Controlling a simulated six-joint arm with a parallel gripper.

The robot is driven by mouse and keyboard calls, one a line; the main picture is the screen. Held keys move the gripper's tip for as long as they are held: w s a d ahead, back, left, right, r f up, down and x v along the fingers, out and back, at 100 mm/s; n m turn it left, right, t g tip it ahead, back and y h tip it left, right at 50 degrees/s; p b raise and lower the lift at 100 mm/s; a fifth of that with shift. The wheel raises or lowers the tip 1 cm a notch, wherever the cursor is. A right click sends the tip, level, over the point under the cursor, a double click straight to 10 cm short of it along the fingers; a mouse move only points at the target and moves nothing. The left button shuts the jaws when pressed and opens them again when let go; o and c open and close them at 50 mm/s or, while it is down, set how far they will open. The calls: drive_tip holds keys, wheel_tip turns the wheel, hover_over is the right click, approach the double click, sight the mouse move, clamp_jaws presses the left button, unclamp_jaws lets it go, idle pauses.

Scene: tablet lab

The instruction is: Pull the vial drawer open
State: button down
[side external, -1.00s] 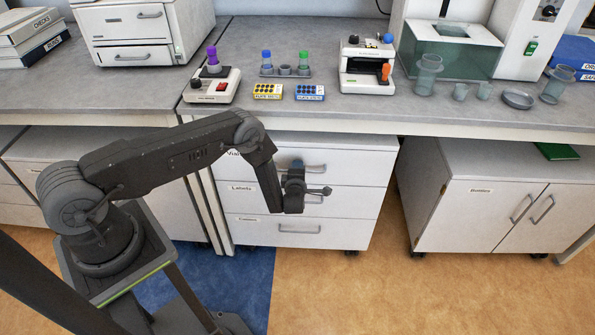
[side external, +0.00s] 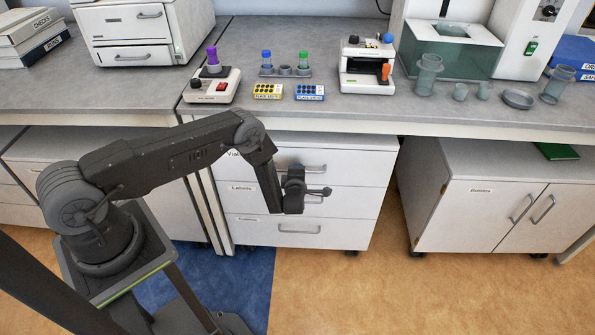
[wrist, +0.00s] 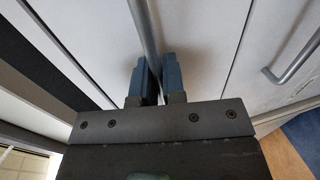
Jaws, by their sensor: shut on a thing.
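The vial drawer (side external: 350,157) is the top white drawer of the under-bench cabinet, with a "Vials" label partly hidden by my arm. Its front looks flush with the drawers below. Its grey bar handle (side external: 316,168) shows just right of my gripper (side external: 295,177). In the wrist view the handle (wrist: 142,25) runs down between the two blue fingers of my gripper (wrist: 147,75). The fingers are shut on it, one on each side. My arm hides part of the drawer's left side in the side view.
Below are the labels drawer (side external: 355,203) and a lowest drawer (side external: 350,233), each with a bar handle. The bench top (side external: 420,112) overhangs the cabinet and carries lab items. A two-door cabinet (side external: 490,205) stands right. Floor (side external: 330,290) in front is clear.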

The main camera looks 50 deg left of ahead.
drive_tip(key=f+v, duration=0.2)
drive_tip(key=v, duration=1)
drive_tip(key=d+f+v, duration=0.1)
drive_tip(key=f+v, duration=0.2)
drive_tip(key=v, duration=1)
drive_tip(key=shift+s, duration=0.45)
drive_tip(key=shift+f, duration=0.15)
drive_tip(key=c, duration=1.2)
unclamp_jaws()
drive_tip(key=v, duration=1.2)
